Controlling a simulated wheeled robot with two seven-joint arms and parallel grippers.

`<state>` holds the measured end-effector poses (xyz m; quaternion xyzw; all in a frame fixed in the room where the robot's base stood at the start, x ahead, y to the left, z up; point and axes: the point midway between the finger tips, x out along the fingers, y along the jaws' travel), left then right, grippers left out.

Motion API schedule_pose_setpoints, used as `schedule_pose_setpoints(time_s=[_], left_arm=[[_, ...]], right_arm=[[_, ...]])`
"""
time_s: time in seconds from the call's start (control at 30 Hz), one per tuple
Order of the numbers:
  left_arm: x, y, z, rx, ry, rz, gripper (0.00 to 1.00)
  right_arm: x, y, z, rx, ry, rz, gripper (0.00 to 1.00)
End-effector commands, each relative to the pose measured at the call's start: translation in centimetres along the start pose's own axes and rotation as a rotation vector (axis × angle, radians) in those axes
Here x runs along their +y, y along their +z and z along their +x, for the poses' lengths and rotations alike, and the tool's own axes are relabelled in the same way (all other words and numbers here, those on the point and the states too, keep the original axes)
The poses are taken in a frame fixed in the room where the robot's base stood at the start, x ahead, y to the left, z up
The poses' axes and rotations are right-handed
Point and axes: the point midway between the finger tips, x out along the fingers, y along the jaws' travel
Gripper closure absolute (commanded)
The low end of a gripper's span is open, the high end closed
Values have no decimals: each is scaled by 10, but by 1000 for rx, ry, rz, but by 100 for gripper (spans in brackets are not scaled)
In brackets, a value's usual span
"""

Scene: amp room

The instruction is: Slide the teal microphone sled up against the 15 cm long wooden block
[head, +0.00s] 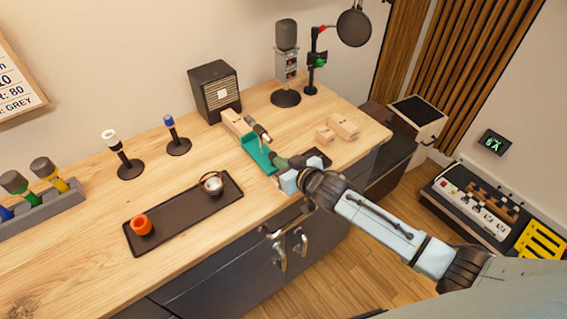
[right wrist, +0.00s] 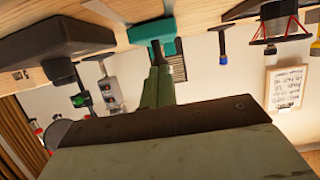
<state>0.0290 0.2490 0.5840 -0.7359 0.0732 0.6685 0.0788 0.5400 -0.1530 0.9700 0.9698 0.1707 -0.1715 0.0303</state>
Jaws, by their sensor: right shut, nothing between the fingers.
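The teal microphone sled (head: 256,153) lies on the wooden counter in the head view, with a small dark and silver microphone (head: 262,133) at it. A long light wooden block (head: 236,122) lies at the sled's far end. They look very close, but I cannot tell whether they touch. My right gripper (head: 277,160) is shut and empty, at the sled's near right side. In the right wrist view, upside down, the green fingers (right wrist: 157,80) point at the teal sled (right wrist: 150,30) and seem to meet its edge. My left gripper is not in view.
A black speaker (head: 215,90) and a microphone stand (head: 286,97) stand behind.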

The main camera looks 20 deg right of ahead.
Motion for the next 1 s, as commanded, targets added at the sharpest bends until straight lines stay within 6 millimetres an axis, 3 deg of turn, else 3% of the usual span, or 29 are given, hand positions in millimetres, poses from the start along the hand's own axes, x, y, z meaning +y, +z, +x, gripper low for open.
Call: schedule_pose_setpoints(time_s=[0.33, 1.0], left_arm=[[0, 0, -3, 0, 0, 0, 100], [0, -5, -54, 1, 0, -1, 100]], right_arm=[[-1, -7, -1, 11, -1, -1, 100], [0, 0, -67, 5, 0, 1, 100]])
